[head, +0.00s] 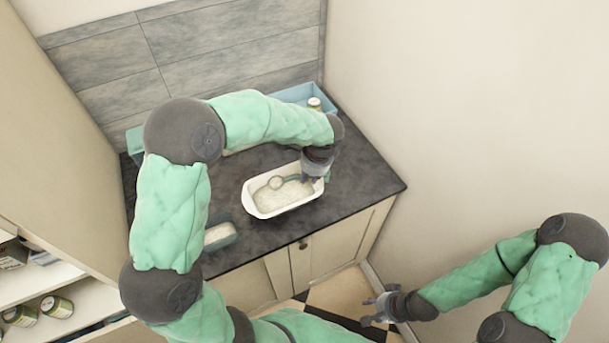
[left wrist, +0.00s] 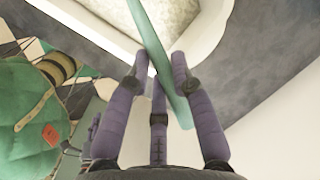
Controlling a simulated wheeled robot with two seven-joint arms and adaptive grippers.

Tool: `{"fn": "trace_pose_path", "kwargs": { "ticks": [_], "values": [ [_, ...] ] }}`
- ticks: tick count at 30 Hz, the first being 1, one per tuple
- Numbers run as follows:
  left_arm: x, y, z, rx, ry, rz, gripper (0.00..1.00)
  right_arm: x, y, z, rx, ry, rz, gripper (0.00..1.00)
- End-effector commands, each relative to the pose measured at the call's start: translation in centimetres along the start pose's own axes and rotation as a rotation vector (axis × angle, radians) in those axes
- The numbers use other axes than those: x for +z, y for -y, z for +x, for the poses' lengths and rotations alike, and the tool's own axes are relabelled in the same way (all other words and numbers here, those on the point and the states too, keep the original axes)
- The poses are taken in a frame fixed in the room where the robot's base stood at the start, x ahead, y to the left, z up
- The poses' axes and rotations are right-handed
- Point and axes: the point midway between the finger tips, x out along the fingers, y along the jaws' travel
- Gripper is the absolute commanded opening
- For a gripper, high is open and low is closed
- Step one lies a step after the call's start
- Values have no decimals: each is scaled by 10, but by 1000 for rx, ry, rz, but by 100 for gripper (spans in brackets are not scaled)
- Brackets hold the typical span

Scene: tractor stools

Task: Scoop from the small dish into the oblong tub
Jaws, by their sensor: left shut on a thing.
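The white oblong tub (head: 289,210) stands on the dark counter and holds pale grainy stuff. The small dish (head: 233,239), grey-green with pale contents, is nearer the counter's front edge, partly hidden by my left arm. My left gripper (head: 313,179) is at the tub's right end, shut on the scoop's green handle. The scoop (head: 276,182) has its round head over or in the tub's contents; I cannot tell if it is loaded. In the left wrist view the handle (left wrist: 157,50) runs between the fingers, across the tub's rim (left wrist: 212,30). My right gripper (head: 373,309) is empty and open, low beyond the counter.
A blue tray (head: 296,94) with a jar (head: 314,103) stands at the back of the counter. A wall rises to the right. Shelves with jars (head: 56,307) are at lower left. The counter right of the tub is clear.

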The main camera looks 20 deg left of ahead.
Motion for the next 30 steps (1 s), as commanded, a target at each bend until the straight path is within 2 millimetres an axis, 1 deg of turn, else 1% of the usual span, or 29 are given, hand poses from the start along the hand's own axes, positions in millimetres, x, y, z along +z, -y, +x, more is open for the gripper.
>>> {"fn": "trace_pose_path", "kwargs": {
  "ticks": [1,5,9,16,30],
  "values": [
    [-5,-1,0,-3,25,10,0,0,0,0,0,0,0,40],
    [-12,-1,0,-10,96,21,0,0,0,-1,0,0,0,40],
    [-17,0,-8,-12,140,27,0,0,3,-8,0,-1,0,40],
    [-25,1,-16,-18,202,37,0,0,6,-17,0,-1,0,40],
    [-28,1,-19,-21,239,42,0,1,7,-20,0,0,0,40]
  ]
}}
